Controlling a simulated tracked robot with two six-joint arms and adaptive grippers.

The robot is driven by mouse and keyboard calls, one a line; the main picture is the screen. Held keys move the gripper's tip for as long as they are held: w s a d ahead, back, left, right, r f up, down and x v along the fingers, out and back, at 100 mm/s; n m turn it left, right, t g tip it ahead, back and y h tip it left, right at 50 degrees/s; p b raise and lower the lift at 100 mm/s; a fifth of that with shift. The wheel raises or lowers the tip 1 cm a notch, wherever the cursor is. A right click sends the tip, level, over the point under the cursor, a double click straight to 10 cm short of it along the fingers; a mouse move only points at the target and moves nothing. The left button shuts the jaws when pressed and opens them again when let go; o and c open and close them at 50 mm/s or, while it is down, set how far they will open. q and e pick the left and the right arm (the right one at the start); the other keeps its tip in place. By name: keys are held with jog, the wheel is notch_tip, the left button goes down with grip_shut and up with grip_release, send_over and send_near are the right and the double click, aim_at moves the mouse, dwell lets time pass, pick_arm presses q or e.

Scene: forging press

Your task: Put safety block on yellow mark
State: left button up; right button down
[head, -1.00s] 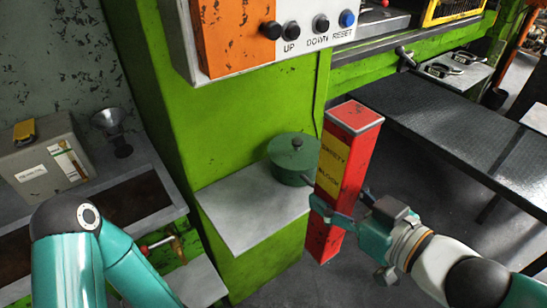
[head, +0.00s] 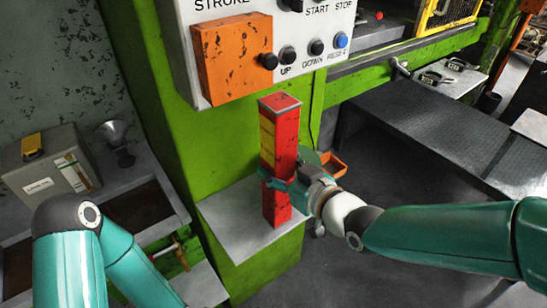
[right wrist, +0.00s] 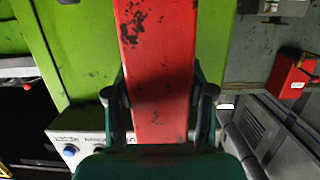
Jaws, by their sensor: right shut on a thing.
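The safety block (head: 284,135) is a tall red post with a yellow label on one side. It stands upright in my right gripper (head: 279,184), whose fingers are closed around its lower half. The block's lower end is over the grey shelf (head: 235,232) on the green press; I cannot tell if it touches. In the right wrist view the red block (right wrist: 160,45) fills the middle between the two fingers (right wrist: 162,105). I see no yellow mark on the bare part of the shelf. My left gripper is out of view; only its arm shows.
The control panel (head: 330,25) with an orange box (head: 233,60) overhangs above the block. At left, a bench carries a grey case (head: 50,172) and a metal funnel (head: 115,135). A dark plate table (head: 440,125) is at right. An orange tray (head: 332,163) sits behind my right gripper.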

jog(key=x, duration=0.1)
jog(key=p+x, duration=0.1)
jog(key=x, duration=0.1)
jog(key=shift+w+a+r+p, duration=0.2)
jog(key=shift+w+r+p, duration=0.05)
jog(key=shift+w+p, duration=0.05)
jog(key=shift+f, duration=0.15)
jog(key=shift+c, duration=2)
grip_release()
jog(key=shift+f, duration=0.1)
